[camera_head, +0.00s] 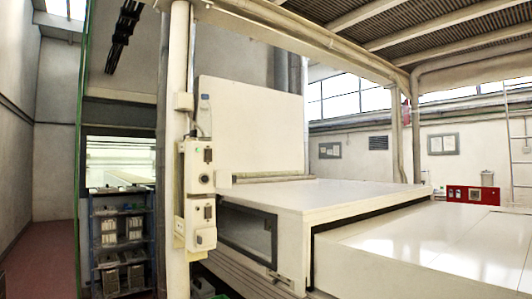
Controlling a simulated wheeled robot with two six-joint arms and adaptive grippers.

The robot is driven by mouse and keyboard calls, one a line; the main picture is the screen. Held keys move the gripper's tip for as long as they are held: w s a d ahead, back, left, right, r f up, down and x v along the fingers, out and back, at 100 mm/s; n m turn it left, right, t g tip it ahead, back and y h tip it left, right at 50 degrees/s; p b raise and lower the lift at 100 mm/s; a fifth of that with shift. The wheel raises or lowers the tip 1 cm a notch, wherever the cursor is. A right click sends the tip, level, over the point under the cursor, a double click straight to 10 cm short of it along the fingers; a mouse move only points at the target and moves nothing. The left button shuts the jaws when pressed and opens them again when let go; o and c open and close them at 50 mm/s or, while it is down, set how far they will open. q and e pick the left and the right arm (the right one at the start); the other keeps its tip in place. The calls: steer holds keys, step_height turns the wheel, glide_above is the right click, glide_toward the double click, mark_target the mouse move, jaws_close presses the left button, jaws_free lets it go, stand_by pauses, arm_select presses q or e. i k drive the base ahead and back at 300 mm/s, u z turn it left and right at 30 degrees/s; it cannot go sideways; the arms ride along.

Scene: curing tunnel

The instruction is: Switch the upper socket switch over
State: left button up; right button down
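The upper socket unit (193,166) is a pale box fixed to the white post at left of centre. A small dark switch (208,155) shows near its top right, and a round socket (204,179) sits below. The switch is too small to tell which way it is set. A similar lower socket unit (193,222) hangs just beneath, with its own dark switch (208,212) and round socket (199,239). Neither of my grippers is in view, and nothing covers the upper unit.
The white post (178,80) rises beside a large white machine (370,205) that fills the right. A blue-grey rack (122,240) with containers stands left of the post. A red panel (473,195) is at far right. Reddish floor (50,260) is clear at far left.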

mark_target(208, 152)
steer(key=u, duration=0.55)
steer(key=i, duration=0.45)
steer(key=u, duration=0.75)
steer(key=i, duration=0.9)
steer(key=z, duration=0.15)
